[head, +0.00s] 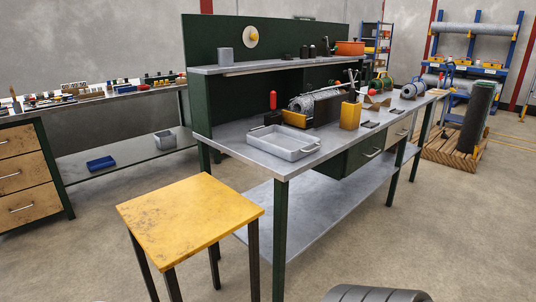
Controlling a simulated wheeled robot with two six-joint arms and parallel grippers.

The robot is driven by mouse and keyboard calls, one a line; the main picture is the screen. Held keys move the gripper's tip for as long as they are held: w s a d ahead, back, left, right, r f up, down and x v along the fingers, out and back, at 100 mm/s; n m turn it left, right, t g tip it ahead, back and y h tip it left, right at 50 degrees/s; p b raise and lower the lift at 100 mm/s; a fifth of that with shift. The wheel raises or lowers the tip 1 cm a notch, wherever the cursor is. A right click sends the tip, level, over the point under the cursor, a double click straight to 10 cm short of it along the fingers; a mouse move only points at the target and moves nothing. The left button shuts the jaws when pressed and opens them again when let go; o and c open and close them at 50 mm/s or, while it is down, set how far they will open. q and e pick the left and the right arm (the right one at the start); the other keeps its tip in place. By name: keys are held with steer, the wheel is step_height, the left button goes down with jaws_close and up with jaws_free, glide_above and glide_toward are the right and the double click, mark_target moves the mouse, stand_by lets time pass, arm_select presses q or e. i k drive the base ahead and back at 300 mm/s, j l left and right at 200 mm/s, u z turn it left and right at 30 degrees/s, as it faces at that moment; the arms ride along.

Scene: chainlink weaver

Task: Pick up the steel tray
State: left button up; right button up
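The steel tray (270,148) is a shallow, light grey rectangular tray with raised walls and a handle at its right end. It sits flat on the near left corner of the green-framed workbench's grey top (240,157). It looks empty. Neither of my grippers is in the head view. A dark grey ribbed rounded shape shows at the bottom edge, and I cannot tell what it is.
A yellow-topped stool (189,216) stands in front of the bench's left end. Behind the tray are a red-handled tool (273,100), a coil of chain mesh (318,103) and a yellow container (350,115). A shelf (277,64) overhangs the bench's back.

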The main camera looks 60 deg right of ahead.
mark_target(291, 145)
steer(key=i+l+z, duration=0.1)
steer(key=l+z, duration=0.35)
steer(key=z, duration=0.25)
steer(key=i+z, duration=0.1)
steer(key=z, duration=1.25)
